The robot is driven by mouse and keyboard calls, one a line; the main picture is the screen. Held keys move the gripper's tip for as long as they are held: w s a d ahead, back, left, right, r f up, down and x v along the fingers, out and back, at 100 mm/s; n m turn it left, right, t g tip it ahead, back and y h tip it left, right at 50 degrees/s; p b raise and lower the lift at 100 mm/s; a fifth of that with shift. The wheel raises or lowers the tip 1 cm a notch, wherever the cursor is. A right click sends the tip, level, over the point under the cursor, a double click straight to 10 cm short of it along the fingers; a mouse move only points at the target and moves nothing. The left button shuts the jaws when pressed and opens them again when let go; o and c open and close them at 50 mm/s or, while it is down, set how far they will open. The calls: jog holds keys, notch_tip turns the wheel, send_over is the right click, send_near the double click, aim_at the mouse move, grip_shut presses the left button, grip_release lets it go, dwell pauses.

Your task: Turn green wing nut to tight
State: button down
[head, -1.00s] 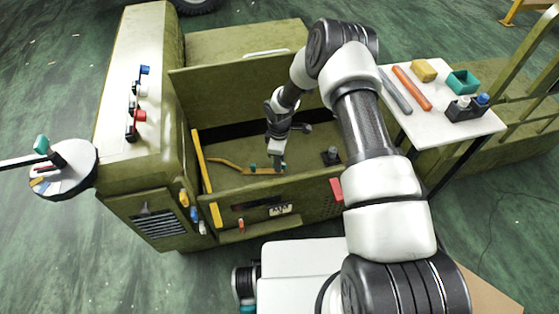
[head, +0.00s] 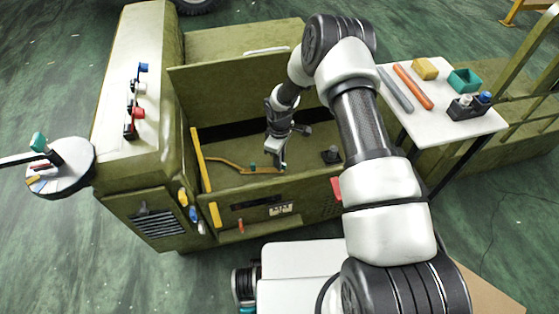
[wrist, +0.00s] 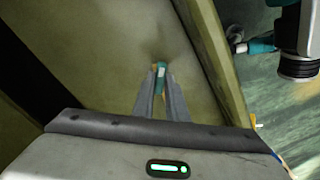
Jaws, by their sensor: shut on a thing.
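The green wing nut (wrist: 161,72) is a small teal-green piece between the fingertips in the wrist view. My gripper (wrist: 160,88) is shut on it, with one grey finger on each side. The fingers hide part of the nut, and its thread is not visible. In the head view my gripper (head: 281,162) points down into the open bay of the olive machine (head: 235,143), close to the bay's front wall. The nut is too small there to make out clearly.
A yellow-brown strip (head: 228,164) runs along the bay floor left of my gripper, with a small teal piece (head: 253,166) near its end. A dark fitting (head: 331,155) sits to the right. The front wall (head: 262,200) rises close by. A white side table (head: 445,115) holds loose parts.

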jog(key=m+b, duration=0.1)
jog(key=m, duration=0.2)
jog(key=shift+f+m+b, duration=0.1)
jog(key=shift+m+b, duration=0.2)
jog(key=m+b, duration=0.1)
jog(key=m, duration=0.2)
jog(key=shift+m, duration=0.3)
jog(key=m+b, duration=0.1)
jog(key=m, duration=0.5)
jog(key=shift+b, duration=0.4)
jog(key=m, duration=0.6)
jog(key=shift+m, duration=0.4)
jog(key=m, duration=0.5)
jog(key=shift+s+m, duration=0.1)
jog(key=shift+m, duration=0.3)
jog(key=c, duration=1.8)
grip_release()
jog(key=shift+o, duration=0.2)
